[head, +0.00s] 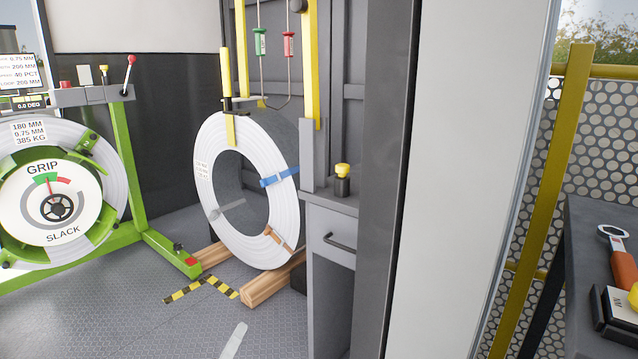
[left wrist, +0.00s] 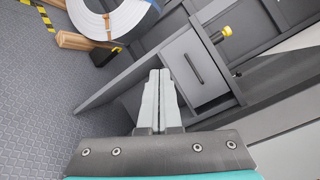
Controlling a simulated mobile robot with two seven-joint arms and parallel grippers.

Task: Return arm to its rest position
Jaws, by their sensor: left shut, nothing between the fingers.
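In the left wrist view my left gripper (left wrist: 160,73) is shut, its two pale grey fingers side by side with nothing between them. In the head view its pale tip (head: 236,335) shows at the bottom edge, over the floor and apart from everything around it. In the wrist view the fingers point toward the grey drawer cabinet (left wrist: 195,65); I cannot tell the distance. The rest of my left arm is out of the head view. My right gripper is in neither view.
A white coil (head: 209,185) stands by wooden beams (head: 265,288). A green reel stand (head: 125,165) is at the left. The drawer cabinet (head: 330,290) and a grey post (head: 385,180) stand right of the gripper. A dark bench (head: 590,230) with tools is far right. Floor (head: 180,330) is clear in front.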

